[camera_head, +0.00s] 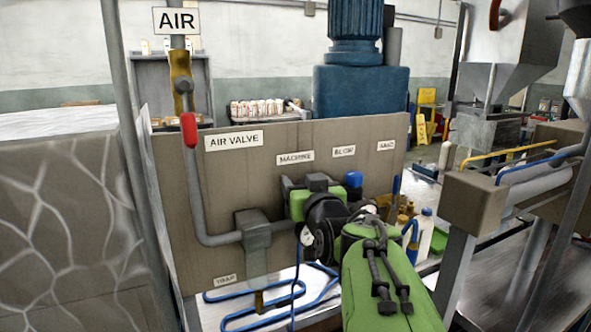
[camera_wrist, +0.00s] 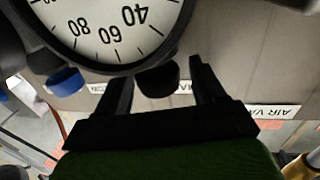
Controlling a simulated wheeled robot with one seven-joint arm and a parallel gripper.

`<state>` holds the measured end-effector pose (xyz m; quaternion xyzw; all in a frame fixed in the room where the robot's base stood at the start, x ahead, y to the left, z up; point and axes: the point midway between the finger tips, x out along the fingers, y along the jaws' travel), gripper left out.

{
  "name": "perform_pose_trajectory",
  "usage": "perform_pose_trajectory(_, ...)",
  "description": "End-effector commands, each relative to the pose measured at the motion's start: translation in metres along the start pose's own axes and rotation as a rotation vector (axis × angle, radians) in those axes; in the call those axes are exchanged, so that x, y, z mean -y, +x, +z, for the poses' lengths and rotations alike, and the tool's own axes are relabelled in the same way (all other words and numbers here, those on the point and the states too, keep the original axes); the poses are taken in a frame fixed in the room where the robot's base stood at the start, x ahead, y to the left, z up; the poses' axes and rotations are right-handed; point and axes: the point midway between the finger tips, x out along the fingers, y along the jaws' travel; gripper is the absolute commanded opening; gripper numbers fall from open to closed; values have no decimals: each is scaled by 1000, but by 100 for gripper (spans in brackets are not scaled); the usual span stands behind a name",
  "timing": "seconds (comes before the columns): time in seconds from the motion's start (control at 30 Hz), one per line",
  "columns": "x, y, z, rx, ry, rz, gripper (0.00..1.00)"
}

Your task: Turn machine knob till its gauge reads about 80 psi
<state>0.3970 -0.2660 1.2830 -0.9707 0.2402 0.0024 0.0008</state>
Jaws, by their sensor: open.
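The machine knob (camera_wrist: 158,80) is a dark round knob in the wrist view, between my two fingers and below the gauge in the picture. My gripper (camera_wrist: 158,72) is open, with one black finger on each side of the knob and gaps showing. The gauge (camera_wrist: 110,25) has a white face and black rim and appears upside down. Its marks 40, 60 and 80 show; the needle is out of frame, so the reading cannot be told. My green arm partly blocks this area.
A blue knob (camera_head: 354,180) sits right of the regulator under the BLOW label (camera_head: 344,151). It also shows in the wrist view (camera_wrist: 66,81). A grey air pipe with a red-handled valve (camera_head: 188,130) runs down the left of the panel (camera_head: 235,165).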

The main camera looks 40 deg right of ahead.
Motion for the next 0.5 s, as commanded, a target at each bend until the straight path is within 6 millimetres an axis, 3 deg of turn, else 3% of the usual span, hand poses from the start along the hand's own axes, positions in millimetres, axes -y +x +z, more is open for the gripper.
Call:
perform_pose_trajectory(0.33,-1,-1,0,-1,0,1,69)
perform_pose_trajectory(0.5,-1,-1,0,0,0,1,43)
